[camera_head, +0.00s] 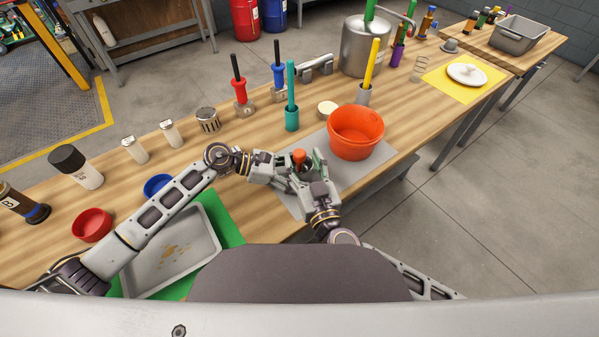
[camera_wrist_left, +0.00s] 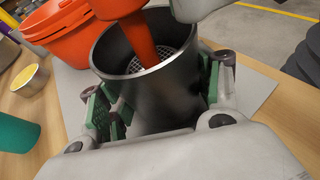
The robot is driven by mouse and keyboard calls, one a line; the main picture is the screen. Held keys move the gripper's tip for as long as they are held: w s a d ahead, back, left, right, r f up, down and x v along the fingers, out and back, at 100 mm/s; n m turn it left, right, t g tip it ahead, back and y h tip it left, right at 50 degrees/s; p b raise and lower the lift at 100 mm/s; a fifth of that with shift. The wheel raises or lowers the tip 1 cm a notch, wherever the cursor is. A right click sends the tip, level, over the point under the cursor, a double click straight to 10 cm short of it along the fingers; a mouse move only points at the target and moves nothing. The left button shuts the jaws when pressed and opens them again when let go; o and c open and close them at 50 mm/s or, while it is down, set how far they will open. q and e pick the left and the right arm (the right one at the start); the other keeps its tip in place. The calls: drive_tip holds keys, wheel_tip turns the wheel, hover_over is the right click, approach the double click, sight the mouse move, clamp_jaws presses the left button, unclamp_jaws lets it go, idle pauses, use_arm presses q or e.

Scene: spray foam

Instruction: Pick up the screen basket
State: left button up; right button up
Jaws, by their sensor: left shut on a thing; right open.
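My left gripper (camera_head: 284,172) is shut on a dark upright cup (camera_wrist_left: 155,92) over the grey mat. Its padded fingers sit on both sides of the cup. A metal mesh (camera_wrist_left: 172,54) shows inside the cup, so this may be the screen basket. An orange-red tool (camera_wrist_left: 140,40) stands in the cup; its top (camera_head: 299,155) shows in the head view. My right gripper (camera_head: 310,172) is open close around this tool's top; its fingertips are partly hidden. A slotted metal cylinder (camera_head: 207,121) stands farther left, apart from both grippers.
An orange bucket (camera_head: 355,132) stands just right of the grippers on the grey mat (camera_head: 290,198). A metal tray (camera_head: 172,262) lies at the front left beside a red bowl (camera_head: 92,225).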

sight(301, 157)
drive_tip(key=shift+x, duration=2.05)
drive_tip(key=shift+f, duration=0.1)
clamp_jaws()
